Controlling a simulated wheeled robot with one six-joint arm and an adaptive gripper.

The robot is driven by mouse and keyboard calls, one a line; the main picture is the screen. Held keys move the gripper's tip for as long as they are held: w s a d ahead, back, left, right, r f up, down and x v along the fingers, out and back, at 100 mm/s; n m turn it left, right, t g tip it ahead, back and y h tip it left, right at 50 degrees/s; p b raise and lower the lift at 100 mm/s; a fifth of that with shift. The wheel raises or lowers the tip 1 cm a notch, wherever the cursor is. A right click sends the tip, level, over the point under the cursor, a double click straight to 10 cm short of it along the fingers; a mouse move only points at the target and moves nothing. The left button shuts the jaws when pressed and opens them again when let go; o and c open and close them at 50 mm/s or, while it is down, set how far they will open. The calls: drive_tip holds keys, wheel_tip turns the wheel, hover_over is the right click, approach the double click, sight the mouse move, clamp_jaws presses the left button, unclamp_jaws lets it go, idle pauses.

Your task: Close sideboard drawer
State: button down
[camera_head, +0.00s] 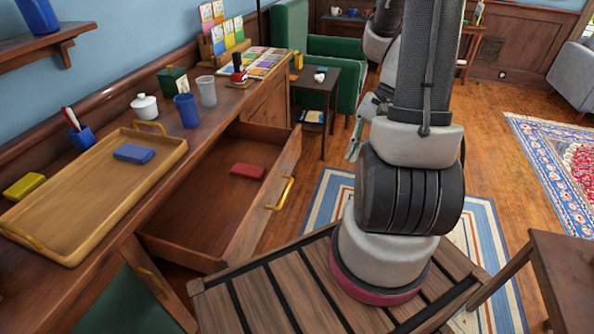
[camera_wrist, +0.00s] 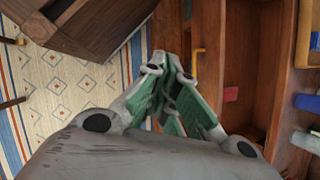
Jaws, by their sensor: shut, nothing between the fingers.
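The sideboard (camera_head: 215,103) runs along the left wall. Its wooden drawer (camera_head: 210,192) is pulled well out, and a red block (camera_head: 248,171) lies inside. The drawer's brass handle (camera_head: 280,193) is on its front panel. In the wrist view the open drawer (camera_wrist: 238,55) is right of my fingers, with the handle (camera_wrist: 197,64) close beside the fingertips; I cannot tell whether they touch. My gripper (camera_wrist: 172,62) has green finger pads, is shut and holds nothing. In the head view my gripper (camera_head: 355,142) is partly hidden by my arm, beyond the drawer front.
On the sideboard top are a wooden tray (camera_head: 70,218) with a blue block (camera_head: 134,153), cups (camera_head: 187,110) and a white lidded pot (camera_head: 144,106). A small dark table (camera_head: 318,88) and green armchair (camera_head: 335,50) stand beyond. A wooden stool (camera_head: 565,262) is at right.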

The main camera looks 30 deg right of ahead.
drive_tip(key=w+f+m+t+y, duration=0.1)
drive_tip(key=w+f+m+t, duration=0.15)
drive_tip(key=f+m, duration=0.3)
drive_tip(key=w+f+m+t+y, duration=0.1)
drive_tip(key=w+f+m+t, duration=0.1)
drive_tip(key=w+f+m, duration=0.4)
drive_tip(key=w+d+f+m+t+h, duration=0.2)
drive_tip(key=w+d+f+m+t, duration=0.15)
drive_tip(key=w, duration=0.25)
drive_tip(key=shift+g, duration=0.5)
drive_tip(key=shift+w+a+f, duration=1.05)
drive_tip(key=shift+w+a, duration=0.15)
drive_tip(key=shift+a, duration=0.15)
drive_tip(key=shift+w+a+f, duration=1)
drive_tip(key=shift+w+a, duration=0.2)
drive_tip(key=shift+a, duration=0.1)
drive_tip(key=shift+w+a+f, duration=1.05)
drive_tip(key=shift+w+a, duration=0.15)
drive_tip(key=shift+a, duration=0.15)
approach(229, 165)
drive_tip(key=w+a+f, duration=0.1)
drive_tip(key=w+a, duration=0.1)
drive_tip(key=w+a+f, duration=0.1)
drive_tip(key=w+a, duration=0.1)
drive_tip(key=shift+w+a+f, duration=0.1)
drive_tip(key=shift+a+f, duration=0.05)
drive_tip(key=shift+f, duration=0.05)
drive_tip(key=shift+w+a+r, duration=0.1)
drive_tip(key=shift+w+a, duration=0.3)
